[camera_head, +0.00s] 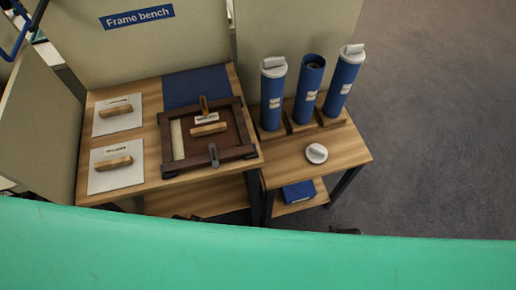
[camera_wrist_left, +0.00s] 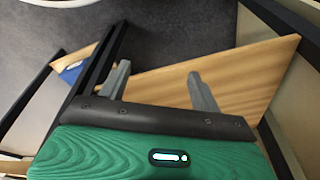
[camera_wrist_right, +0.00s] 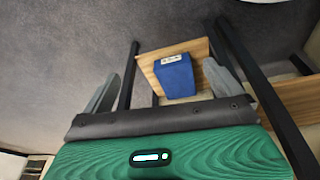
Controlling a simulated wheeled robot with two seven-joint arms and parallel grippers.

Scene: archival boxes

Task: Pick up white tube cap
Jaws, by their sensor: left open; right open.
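A round white tube cap (camera_head: 316,153) with a raised grip bar lies on the small wooden side table (camera_head: 349,151), in front of the blue tubes. The middle blue tube (camera_head: 309,92) has an open, dark top. The left tube (camera_head: 271,98) and right tube (camera_head: 341,85) wear white caps. My left gripper (camera_wrist_left: 158,82) is open and empty, its fingers apart over a wooden surface. My right gripper (camera_wrist_right: 160,80) is open and empty, facing the lower shelf with the blue box. Neither gripper touches the loose cap. The green front band hides most of my arms in the head view.
A blue box (camera_head: 298,192) sits on the side table's lower shelf; it also shows in the right wrist view (camera_wrist_right: 175,77). The left bench holds a dark wooden frame (camera_head: 165,148) and white sheets with wooden-handled blocks. Panels stand behind; open floor (camera_head: 435,120) lies to the right.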

